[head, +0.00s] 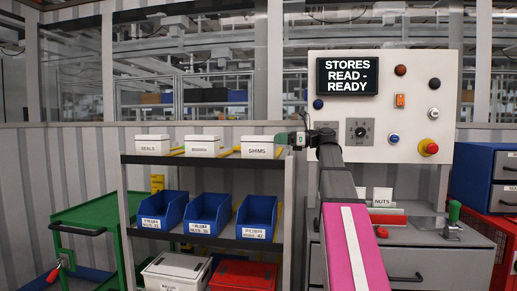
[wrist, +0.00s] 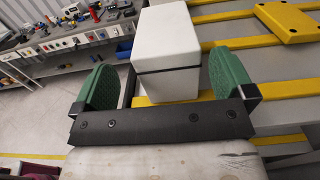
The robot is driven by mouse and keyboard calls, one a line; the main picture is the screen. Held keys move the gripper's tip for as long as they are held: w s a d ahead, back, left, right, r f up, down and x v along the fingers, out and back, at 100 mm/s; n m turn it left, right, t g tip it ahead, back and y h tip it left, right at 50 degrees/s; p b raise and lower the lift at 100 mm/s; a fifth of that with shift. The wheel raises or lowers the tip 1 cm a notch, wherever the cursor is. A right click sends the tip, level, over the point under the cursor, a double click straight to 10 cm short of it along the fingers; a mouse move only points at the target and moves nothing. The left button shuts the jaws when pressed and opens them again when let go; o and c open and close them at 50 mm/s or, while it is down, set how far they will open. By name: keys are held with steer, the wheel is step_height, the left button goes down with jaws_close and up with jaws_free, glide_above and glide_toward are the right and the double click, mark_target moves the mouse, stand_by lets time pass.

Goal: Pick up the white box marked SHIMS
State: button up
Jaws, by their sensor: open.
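The white box marked SHIMS (head: 258,147) stands at the right end of the top shelf of the rack. My gripper (head: 287,139) is at its right side in the head view, at about the box's height. In the wrist view a white box (wrist: 167,47) with a dark seam lies between and beyond my two green fingers. The fingers are spread wide, with a gap visible on each side of the box. No lettering shows on the box faces in the wrist view, and its lower near part is hidden by the dark gripper bar.
White boxes marked SEALS (head: 152,145) and another with unclear lettering (head: 203,143) share the shelf. Yellow strips (wrist: 270,92) run along it. Blue bins (head: 208,213) fill the shelf below. A control panel (head: 384,110) stands to the right, above a box marked NUTS (head: 382,197).

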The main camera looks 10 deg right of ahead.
mark_target(266, 138)
steer(key=shift+w+x, duration=0.15)
steer(key=shift+x, duration=1.35)
steer(key=shift+w+x, duration=0.1)
steer(key=shift+x, duration=1.45)
steer(key=shift+d, duration=0.15)
steer(key=c, duration=1.2)
